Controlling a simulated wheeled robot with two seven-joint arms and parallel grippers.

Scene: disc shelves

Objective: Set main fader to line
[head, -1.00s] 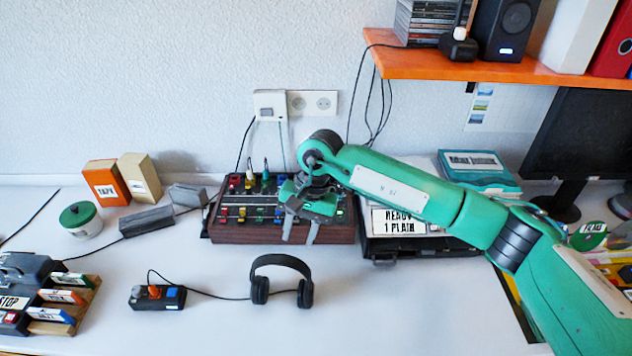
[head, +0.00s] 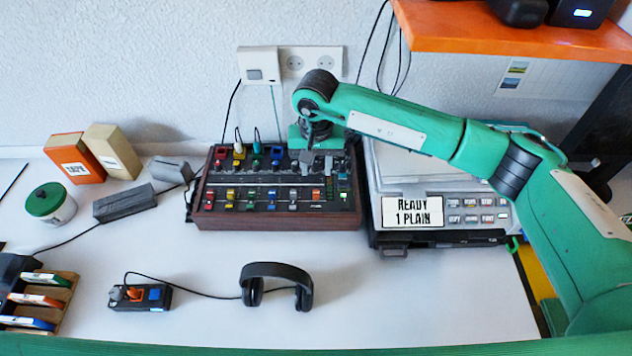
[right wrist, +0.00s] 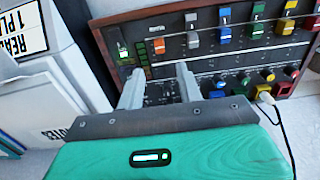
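The mixer (head: 275,222) is a dark panel in a wood-brown case against the wall. Its fader caps lie in a row on the front half, and a pale line crosses the panel just behind them in the head view. The rightmost cap (head: 343,197), apparently the main fader, stands apart beyond a small light column; in the right wrist view this pale cap (right wrist: 122,51) is left of the orange one. My right gripper (head: 317,163) is open and empty over the mixer's back right part. Its spread fingers (right wrist: 160,71) also show in the right wrist view. Contact is unclear.
A grey machine (head: 445,190) with a "READY 1 PLAIN" display stands close right of the mixer. An orange shelf (head: 520,40) overhangs the back right. Headphones (head: 276,275) and a small switch box (head: 140,297) lie in front. The desk between them and the mixer is clear.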

